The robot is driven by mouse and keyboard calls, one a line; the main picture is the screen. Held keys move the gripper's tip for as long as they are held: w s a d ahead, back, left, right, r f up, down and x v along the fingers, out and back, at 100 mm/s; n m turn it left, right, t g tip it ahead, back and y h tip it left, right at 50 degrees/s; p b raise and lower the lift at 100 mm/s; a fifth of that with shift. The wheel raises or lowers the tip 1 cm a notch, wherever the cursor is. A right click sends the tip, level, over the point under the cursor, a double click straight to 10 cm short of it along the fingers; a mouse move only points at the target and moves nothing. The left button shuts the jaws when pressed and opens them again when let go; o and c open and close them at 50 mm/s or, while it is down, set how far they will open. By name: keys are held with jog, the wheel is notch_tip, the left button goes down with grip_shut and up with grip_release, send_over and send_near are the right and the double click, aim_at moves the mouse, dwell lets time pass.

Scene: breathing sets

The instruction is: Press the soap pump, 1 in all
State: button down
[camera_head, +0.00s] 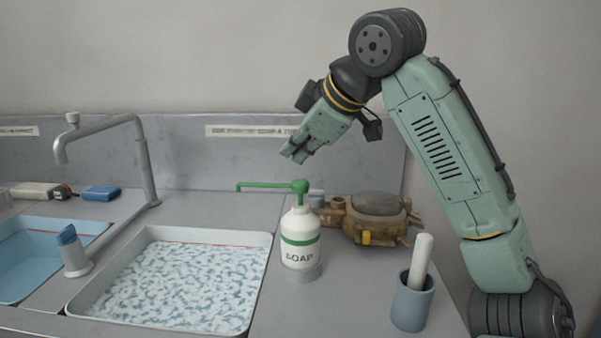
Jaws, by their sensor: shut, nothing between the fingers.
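The soap bottle (300,241) is white with a green band and the word SOAP. It stands upright on the counter, right of the tray. Its green pump head (300,187) is on top, with a long green spout (262,186) pointing left over the tray. My gripper (291,156) is shut and empty. It points down and left and shows above the pump head in the picture, with a visible gap between them. How far it is from the pump in depth is hard to tell.
A brown mechanical device (375,216) sits right of the bottle. A grey-blue cup (411,302) holding a white rod (421,262) stands front right. A white tray (82,306) with mottled liquid, a grey faucet (148,175) and a blue basin (40,262) are left.

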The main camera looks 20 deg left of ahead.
notch_tip(320, 180, up, 3)
jog(key=shift+r+p, duration=0.15)
jog(key=shift+p, duration=1.1)
